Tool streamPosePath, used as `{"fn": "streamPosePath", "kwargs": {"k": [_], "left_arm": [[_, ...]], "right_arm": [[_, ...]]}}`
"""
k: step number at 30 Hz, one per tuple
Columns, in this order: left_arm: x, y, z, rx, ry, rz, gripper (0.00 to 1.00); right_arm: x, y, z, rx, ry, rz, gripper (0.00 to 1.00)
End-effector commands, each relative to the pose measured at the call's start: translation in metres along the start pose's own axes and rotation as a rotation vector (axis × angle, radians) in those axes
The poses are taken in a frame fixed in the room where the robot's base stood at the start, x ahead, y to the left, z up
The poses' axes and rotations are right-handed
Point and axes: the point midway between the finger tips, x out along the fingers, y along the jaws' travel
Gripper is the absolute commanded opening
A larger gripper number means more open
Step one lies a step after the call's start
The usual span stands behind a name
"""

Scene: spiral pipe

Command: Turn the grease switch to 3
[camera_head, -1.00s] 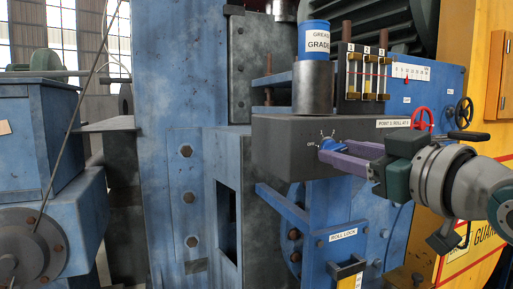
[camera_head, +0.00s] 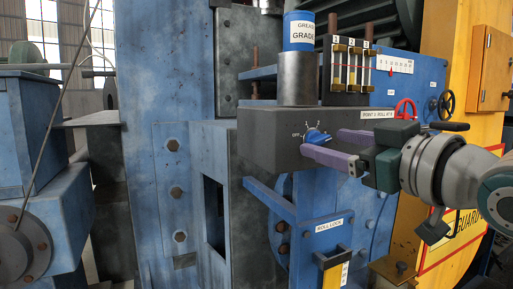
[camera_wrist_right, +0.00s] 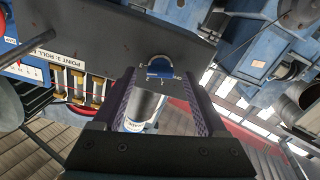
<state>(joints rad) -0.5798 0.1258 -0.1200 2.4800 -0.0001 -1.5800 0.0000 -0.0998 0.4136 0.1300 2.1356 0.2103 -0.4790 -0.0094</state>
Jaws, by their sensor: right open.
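The grease switch (camera_head: 316,136) is a small blue knob on the front face of a dark grey box (camera_head: 270,140). An OFF mark (camera_head: 297,135) is at its left, and small marks fan out above it. In the right wrist view the knob (camera_wrist_right: 160,71) shows between and beyond the fingertips, with no clear contact. My left gripper is not in view.
A blue and grey grease canister (camera_head: 298,62) stands on the box. Beside it are several brass-framed gauges (camera_head: 351,68). A red handwheel (camera_head: 405,110) is close behind my right wrist. A roll lock plate (camera_head: 330,226) is below the box.

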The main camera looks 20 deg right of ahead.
Motion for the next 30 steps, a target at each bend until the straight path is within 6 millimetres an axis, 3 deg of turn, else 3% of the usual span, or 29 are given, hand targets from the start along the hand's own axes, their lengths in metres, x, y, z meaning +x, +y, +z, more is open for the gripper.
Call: {"fn": "streamPosePath", "kwargs": {"k": [10,12,19,30], "left_arm": [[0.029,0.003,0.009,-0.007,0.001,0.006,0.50],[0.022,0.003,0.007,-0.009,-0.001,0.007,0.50],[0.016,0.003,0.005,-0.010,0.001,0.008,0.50],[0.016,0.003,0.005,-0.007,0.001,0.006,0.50]], "right_arm": [[-0.065,-0.002,0.005,-0.002,-0.001,-0.002,0.75],[-0.074,0.000,0.000,0.000,-0.005,-0.002,0.75],[-0.089,0.000,0.000,0.001,-0.002,-0.001,0.75],[-0.091,0.000,0.000,0.000,0.001,-0.001,0.75]]}}
